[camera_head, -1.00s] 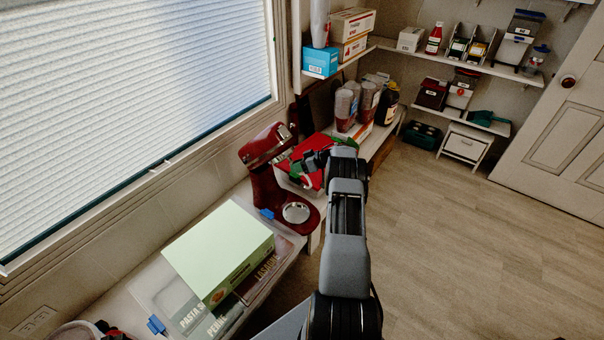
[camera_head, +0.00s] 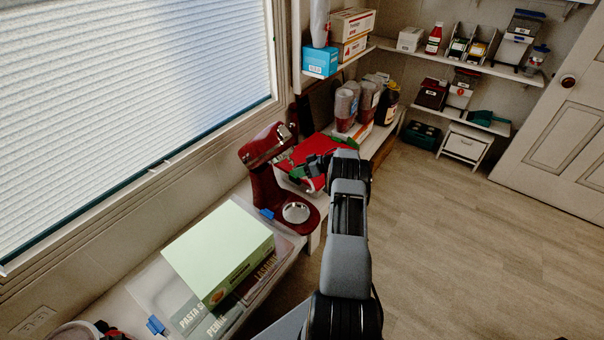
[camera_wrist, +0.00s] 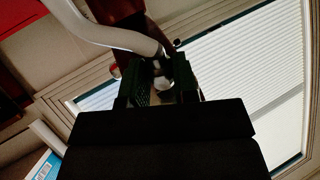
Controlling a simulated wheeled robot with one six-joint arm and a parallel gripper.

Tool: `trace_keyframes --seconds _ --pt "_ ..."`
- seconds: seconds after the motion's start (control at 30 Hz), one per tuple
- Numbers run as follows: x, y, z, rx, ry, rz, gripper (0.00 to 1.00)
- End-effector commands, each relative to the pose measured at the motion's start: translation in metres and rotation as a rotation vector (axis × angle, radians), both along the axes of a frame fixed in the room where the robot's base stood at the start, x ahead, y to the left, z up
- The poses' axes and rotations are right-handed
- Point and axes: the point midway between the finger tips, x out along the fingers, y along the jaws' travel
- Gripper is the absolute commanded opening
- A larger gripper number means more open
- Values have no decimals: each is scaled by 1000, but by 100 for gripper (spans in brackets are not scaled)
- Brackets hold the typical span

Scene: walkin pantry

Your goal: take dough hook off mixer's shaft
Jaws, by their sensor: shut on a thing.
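The dark red stand mixer (camera_head: 265,187) stands on the bench below the window, its head over a round silver plate (camera_head: 296,212). My gripper (camera_head: 310,176) is just right of the mixer's head. In the wrist view my gripper (camera_wrist: 160,85) has green fingertips shut on the dough hook (camera_wrist: 115,37), a pale, curved metal piece running to the upper left. A dark red part of the mixer (camera_wrist: 128,20) shows behind the hook. The fingers and the dim light hide the hook's end, so I cannot tell whether it is still on the shaft.
A pale green box (camera_head: 220,247) lies in front of the mixer on the bench. A red box (camera_head: 312,152) is close behind my gripper. Tall containers (camera_head: 347,105) and a dark bottle (camera_head: 388,104) stand farther back. The floor to the right is clear.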

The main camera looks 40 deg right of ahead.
Motion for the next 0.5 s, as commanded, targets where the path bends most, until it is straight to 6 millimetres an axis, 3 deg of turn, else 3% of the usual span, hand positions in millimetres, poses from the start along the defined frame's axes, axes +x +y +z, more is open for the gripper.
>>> trace_keyframes --seconds 0.5 --pt "-7 -3 -8 0 0 0 0"
